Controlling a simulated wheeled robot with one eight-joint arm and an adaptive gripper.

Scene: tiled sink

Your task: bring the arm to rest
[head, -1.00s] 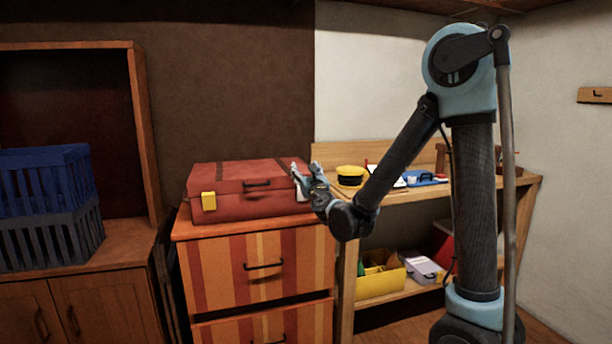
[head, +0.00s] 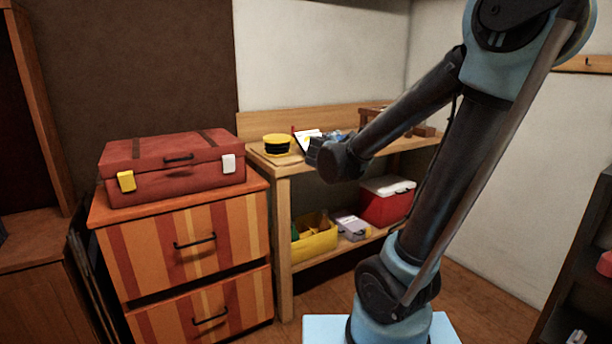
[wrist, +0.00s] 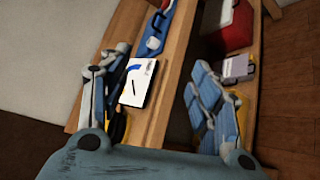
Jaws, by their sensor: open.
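My gripper shows in the wrist view (wrist: 157,72), where its two blue-grey fingers stand wide apart with nothing held between them. In the head view my gripper (head: 318,148) is mostly hidden behind the dark wrist joint. My arm (head: 405,115) is bent, its forearm sloping down to the left from the high elbow. The gripper appears in front of the wooden workbench (head: 285,170). In the wrist view, the bench top with a white card (wrist: 138,83) lies beyond and between the fingers.
A red suitcase (head: 172,165) lies on the striped drawer cabinet (head: 190,245) at the left. A black and yellow round item (head: 276,145) is on the bench top. A yellow bin (head: 313,240) and a red box (head: 388,203) are on its lower shelf. A dark shelf (head: 590,270) stands at right.

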